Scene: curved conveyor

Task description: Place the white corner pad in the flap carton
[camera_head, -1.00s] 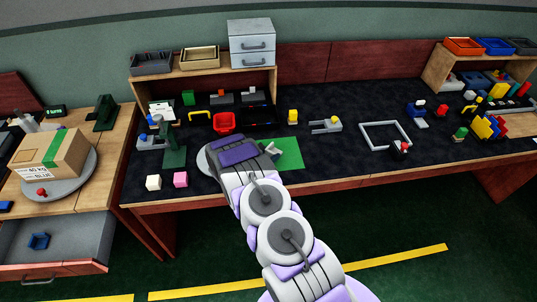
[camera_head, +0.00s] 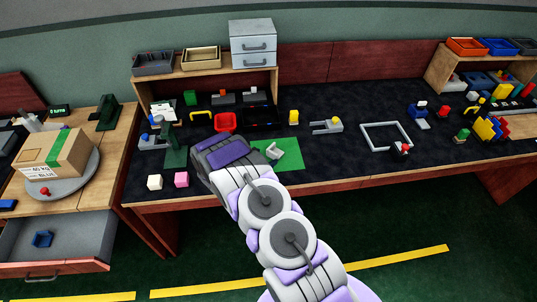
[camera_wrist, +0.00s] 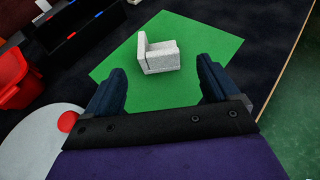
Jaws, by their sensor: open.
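The white corner pad (camera_head: 274,151), an L-shaped block, lies on a green mat (camera_head: 290,160) on the dark bench. It also shows in the wrist view (camera_wrist: 160,60), with its upright wall at the left. My gripper (camera_wrist: 160,68) is open and empty; its two dark blue fingers frame the pad from the near side, apart from it. In the head view the fingers cannot be made out behind my wrist. A cardboard carton (camera_head: 70,158) with green tape and a printed label sits on a grey round plate at the left table; I cannot tell how its flaps stand.
A red bin (camera_head: 225,122) stands behind my wrist. A pale disc (camera_wrist: 30,150) with a red knob lies beside my gripper in the wrist view. A grey square frame (camera_head: 386,136) lies right.

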